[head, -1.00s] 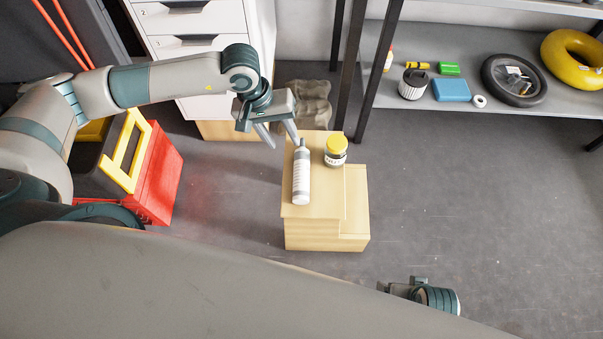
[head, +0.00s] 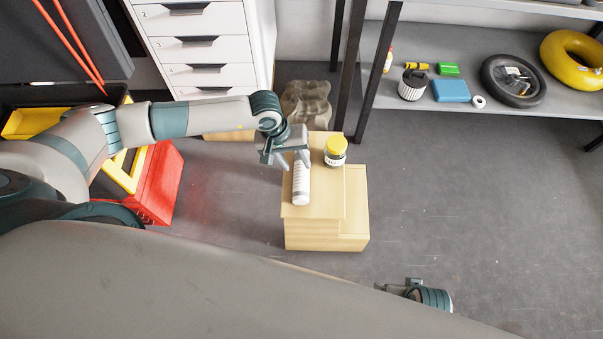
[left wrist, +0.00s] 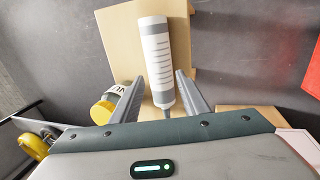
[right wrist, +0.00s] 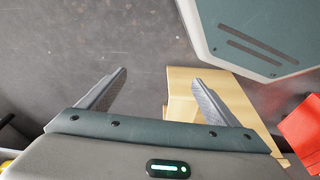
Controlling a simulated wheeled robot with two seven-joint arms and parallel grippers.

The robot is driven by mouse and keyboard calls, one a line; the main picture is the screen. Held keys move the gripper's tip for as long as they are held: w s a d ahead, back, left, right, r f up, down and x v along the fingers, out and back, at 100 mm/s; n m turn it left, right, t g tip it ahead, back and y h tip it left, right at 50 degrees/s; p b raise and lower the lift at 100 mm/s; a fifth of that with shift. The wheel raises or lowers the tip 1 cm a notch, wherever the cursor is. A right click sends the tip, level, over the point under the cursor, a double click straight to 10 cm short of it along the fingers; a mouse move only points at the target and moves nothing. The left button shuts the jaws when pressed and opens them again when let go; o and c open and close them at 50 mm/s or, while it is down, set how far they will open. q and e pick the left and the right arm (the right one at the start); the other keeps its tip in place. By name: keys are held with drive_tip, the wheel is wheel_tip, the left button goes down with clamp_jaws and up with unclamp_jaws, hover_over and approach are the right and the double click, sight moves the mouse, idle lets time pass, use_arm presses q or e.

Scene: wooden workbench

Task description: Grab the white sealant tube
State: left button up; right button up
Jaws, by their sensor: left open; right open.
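The white sealant tube (head: 301,186) with a grey band lies on top of the wooden step box (head: 318,208). In the head view my left gripper (head: 297,160) is over the tube's nozzle end and hides it. In the left wrist view the tube (left wrist: 157,55) runs between the two open fingers of the left gripper (left wrist: 158,97), with a gap on each side. My right gripper (right wrist: 160,85) is open and empty over the floor, low and right in the head view, with part of the wooden box (right wrist: 183,95) beyond its fingers.
A yellow-lidded jar (head: 335,152) stands on the box right of the tube, close to a left finger. A shelf rack (head: 400,97) stands behind right, a white drawer cabinet (head: 205,50) behind left. A red toolbox (head: 160,185) stands left. Floor right of the box is clear.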

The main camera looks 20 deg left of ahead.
sight(300, 172)
use_arm(q)
drive_tip(key=shift+f, duration=0.1)
use_arm(e)
drive_tip(key=shift+w+r, duration=0.15)
drive_tip(key=shift+w, duration=0.15)
use_arm(q)
drive_tip(key=shift+s+d+f, duration=0.1)
drive_tip(key=shift+d+f, duration=0.1)
drive_tip(key=shift+f, duration=0.3)
drive_tip(key=x, duration=0.3)
drive_tip(key=shift+s+p, duration=0.1)
drive_tip(key=shift+p, duration=0.2)
drive_tip(key=shift+d+f, duration=0.15)
drive_tip(key=shift+f, duration=0.4)
use_arm(e)
drive_tip(key=shift+f, duration=0.85)
drive_tip(key=shift+s, duration=0.1)
use_arm(q)
drive_tip(key=shift+r, duration=0.1)
drive_tip(key=c, duration=1)
use_arm(e)
drive_tip(key=shift+s, duration=0.1)
